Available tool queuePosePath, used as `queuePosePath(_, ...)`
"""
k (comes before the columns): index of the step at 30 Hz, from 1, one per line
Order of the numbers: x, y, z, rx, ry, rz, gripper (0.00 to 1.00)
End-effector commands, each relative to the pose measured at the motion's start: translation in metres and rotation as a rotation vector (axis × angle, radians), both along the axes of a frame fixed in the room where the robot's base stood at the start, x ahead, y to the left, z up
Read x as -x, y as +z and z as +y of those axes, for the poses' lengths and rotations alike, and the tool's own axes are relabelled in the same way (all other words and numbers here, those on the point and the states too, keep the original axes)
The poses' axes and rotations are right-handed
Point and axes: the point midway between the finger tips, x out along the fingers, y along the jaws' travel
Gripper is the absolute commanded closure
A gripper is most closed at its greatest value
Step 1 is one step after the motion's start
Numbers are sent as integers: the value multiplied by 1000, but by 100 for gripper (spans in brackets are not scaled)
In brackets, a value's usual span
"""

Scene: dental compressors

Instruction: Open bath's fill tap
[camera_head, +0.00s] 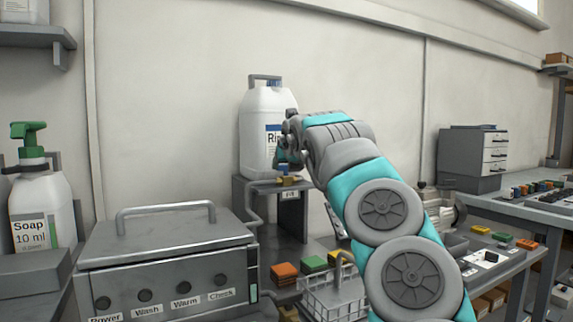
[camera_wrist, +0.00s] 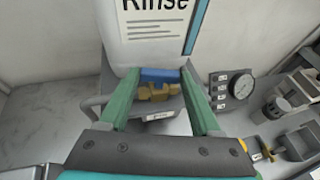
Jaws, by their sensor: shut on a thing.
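The bath (camera_head: 165,248) is a grey metal box with a lid handle and a row of knobs, at the lower left in the head view. A white Rinse container (camera_head: 255,135) stands on a grey stand behind it. The brass fill tap (camera_wrist: 158,93) is below the container, above a small label on the stand; in the head view the tap (camera_head: 288,181) is partly covered by my gripper. My gripper (camera_wrist: 160,73) has its green fingers on both sides of the tap's blue handle (camera_wrist: 160,75) and is shut on it. The fingers partly hide the handle's ends.
A Soap pump bottle (camera_head: 40,205) stands at the left. A wire basket (camera_head: 335,296) and coloured blocks (camera_head: 285,270) are below my arm. A pressure gauge (camera_wrist: 241,85) is right of the stand. A bench with a drawer unit (camera_head: 473,158) is at the right.

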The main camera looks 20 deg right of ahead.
Motion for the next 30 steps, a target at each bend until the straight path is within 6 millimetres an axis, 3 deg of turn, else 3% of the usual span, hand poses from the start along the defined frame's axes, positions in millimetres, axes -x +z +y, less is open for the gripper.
queuePosePath(30, 1, 2, -6, -5, 262, -5, 91)
